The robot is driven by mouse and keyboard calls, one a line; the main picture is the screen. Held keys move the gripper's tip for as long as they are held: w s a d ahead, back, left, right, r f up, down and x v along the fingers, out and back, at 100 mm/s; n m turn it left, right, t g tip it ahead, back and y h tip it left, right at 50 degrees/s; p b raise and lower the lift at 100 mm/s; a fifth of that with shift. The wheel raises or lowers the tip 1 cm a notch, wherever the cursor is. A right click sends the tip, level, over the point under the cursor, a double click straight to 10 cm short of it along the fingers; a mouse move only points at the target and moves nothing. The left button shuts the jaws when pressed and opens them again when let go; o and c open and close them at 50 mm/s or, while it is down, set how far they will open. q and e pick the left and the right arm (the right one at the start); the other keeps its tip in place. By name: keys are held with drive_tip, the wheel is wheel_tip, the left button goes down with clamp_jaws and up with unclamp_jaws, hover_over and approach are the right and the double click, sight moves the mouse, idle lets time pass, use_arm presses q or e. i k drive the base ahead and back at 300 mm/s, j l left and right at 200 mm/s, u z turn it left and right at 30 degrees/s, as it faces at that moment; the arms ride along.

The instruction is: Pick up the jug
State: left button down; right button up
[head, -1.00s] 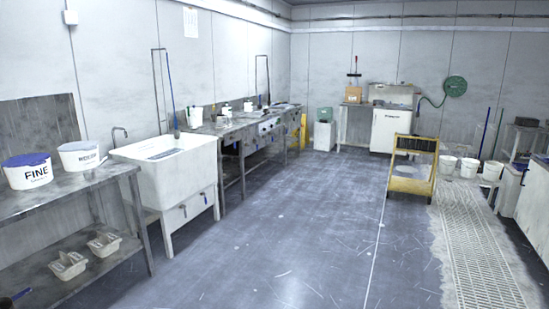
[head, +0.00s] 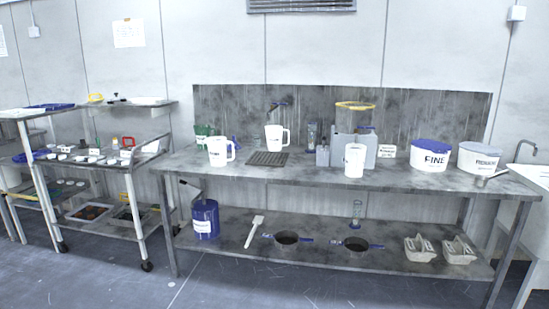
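Three white jugs stand upright on the top of a grey metal bench (head: 330,177). One jug (head: 217,152) is near the bench's left end, with its handle to the right and dark marking on its front. A second jug (head: 274,139) stands farther back by a dark grate, handle to the right. A third white jug-like vessel (head: 354,161) stands right of centre at the front, before a grey block; its handle is hard to make out. Neither of my grippers shows in the head view.
A white tub marked FINE (head: 431,156) and another white tub (head: 479,159) stand at the bench's right. The lower shelf holds a blue container (head: 205,220) and pans. A wheeled cart (head: 135,190) stands left. Floor in front is clear.

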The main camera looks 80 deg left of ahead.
sight(355, 153)
drive_tip(key=u, duration=2.1)
drive_tip(key=z, duration=2.05)
drive_tip(key=j+z, duration=0.15)
drive_tip(key=z, duration=0.3)
drive_tip(key=k+j+z, duration=0.1)
drive_tip(key=z, duration=0.4)
drive_tip(key=k+j+z, duration=0.1)
drive_tip(key=z, duration=0.35)
drive_tip(key=k+j+z, duration=0.1)
drive_tip(key=z, duration=0.35)
drive_tip(key=k+j+z, duration=0.1)
drive_tip(key=z, duration=0.35)
drive_tip(key=k+z, duration=0.4)
drive_tip(key=k+l+z, duration=0.15)
drive_tip(key=k+z, duration=0.3)
drive_tip(key=i+j+z, duration=0.3)
drive_tip(key=j, duration=0.15)
